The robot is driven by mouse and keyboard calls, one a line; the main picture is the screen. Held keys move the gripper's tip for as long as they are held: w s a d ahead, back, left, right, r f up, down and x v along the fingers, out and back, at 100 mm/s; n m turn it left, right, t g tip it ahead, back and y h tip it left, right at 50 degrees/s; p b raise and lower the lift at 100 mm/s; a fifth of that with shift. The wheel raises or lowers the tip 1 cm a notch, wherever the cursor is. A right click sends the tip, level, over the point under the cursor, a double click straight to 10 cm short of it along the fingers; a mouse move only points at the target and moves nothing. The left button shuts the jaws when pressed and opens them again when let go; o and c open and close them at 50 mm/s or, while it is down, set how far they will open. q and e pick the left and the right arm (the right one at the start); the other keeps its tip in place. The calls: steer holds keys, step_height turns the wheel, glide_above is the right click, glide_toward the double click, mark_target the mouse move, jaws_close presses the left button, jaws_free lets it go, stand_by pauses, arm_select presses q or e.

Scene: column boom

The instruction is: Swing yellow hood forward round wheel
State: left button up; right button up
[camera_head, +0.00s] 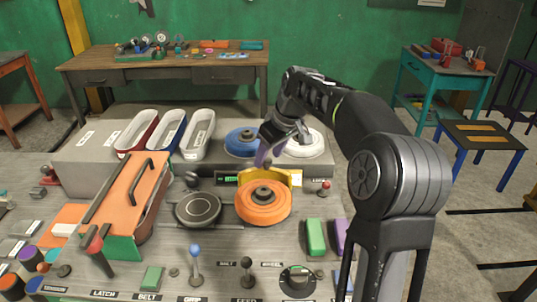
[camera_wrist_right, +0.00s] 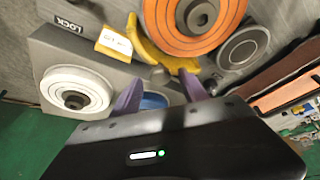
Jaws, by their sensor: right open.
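The orange wheel (camera_head: 263,205) lies flat on the bench top with a dark hub. The curved yellow hood (camera_head: 285,178) stands along its far side. In the right wrist view the hood (camera_wrist_right: 152,45) curves round the edge of the orange wheel (camera_wrist_right: 195,25). My right gripper (camera_head: 266,155) has purple fingers and is above and behind the hood. In the right wrist view its fingers (camera_wrist_right: 160,78) are apart with nothing held between them. The fingertips are close to the hood; I cannot tell whether they touch it. My left gripper is not in view.
A blue wheel (camera_head: 241,142) and a white wheel (camera_head: 306,144) lie on the grey ledge behind. A dark disc (camera_head: 198,208) is left of the orange wheel. Green (camera_head: 315,236) and purple blocks stand at right, and a red-topped knob (camera_head: 325,186) nearby. Levers stand in front.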

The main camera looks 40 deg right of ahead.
steer(key=shift+w+f, duration=0.15)
steer(key=shift+f, duration=0.25)
steer(key=shift+c, duration=0.4)
jaws_close()
stand_by(0.8)
